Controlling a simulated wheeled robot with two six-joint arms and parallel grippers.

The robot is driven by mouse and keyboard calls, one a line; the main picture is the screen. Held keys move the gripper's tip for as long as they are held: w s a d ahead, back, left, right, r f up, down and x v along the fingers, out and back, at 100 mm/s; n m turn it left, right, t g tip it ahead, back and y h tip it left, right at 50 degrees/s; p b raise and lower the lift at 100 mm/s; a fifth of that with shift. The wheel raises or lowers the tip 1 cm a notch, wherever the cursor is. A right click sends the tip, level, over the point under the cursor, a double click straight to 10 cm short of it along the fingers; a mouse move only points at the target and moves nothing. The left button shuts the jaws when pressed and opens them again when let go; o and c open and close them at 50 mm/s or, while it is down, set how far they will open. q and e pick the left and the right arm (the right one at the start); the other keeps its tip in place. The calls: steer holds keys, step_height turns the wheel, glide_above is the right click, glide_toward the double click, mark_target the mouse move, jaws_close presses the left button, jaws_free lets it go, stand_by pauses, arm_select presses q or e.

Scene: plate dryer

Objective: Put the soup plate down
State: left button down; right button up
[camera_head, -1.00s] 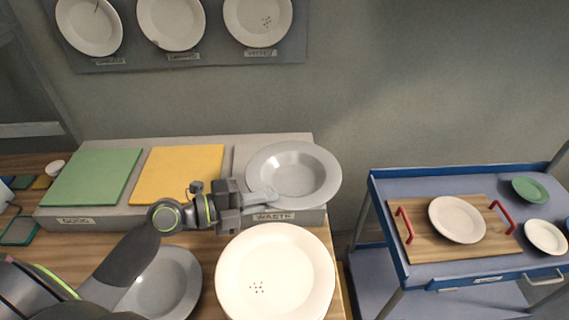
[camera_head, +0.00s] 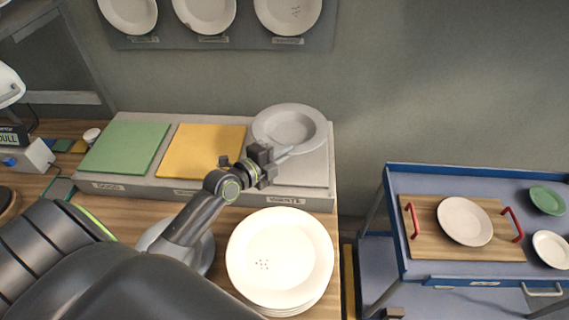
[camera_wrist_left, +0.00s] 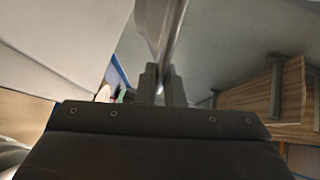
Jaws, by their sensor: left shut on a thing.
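The grey soup plate (camera_head: 290,125), wide-rimmed with a deep middle, is over the back of the grey waste section (camera_head: 315,172) at the right end of the long stand. My left gripper (camera_head: 284,153) is shut on its near rim. In the left wrist view the plate (camera_wrist_left: 160,25) shows nearly edge-on between the fingers (camera_wrist_left: 160,85). The plate looks raised above the section, but the exact gap cannot be told. My right gripper cannot be made out.
Green (camera_head: 125,147) and yellow (camera_head: 203,151) pads lie left on the stand. A white plate stack (camera_head: 280,255) stands in front. Another grey plate (camera_head: 205,250) is partly hidden by my arm. A blue trolley (camera_head: 425,273) stands at right.

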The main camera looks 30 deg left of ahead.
arm_select(q)
step_height(320, 180, down, 2)
steer(key=shift+f, duration=0.1)
step_height(320, 180, down, 3)
steer(key=shift+f+b, duration=0.15)
steer(key=shift+b, duration=0.4)
steer(key=shift+f, duration=0.1)
steer(key=shift+f, duration=0.1)
steer(key=c, duration=1.5)
jaws_free()
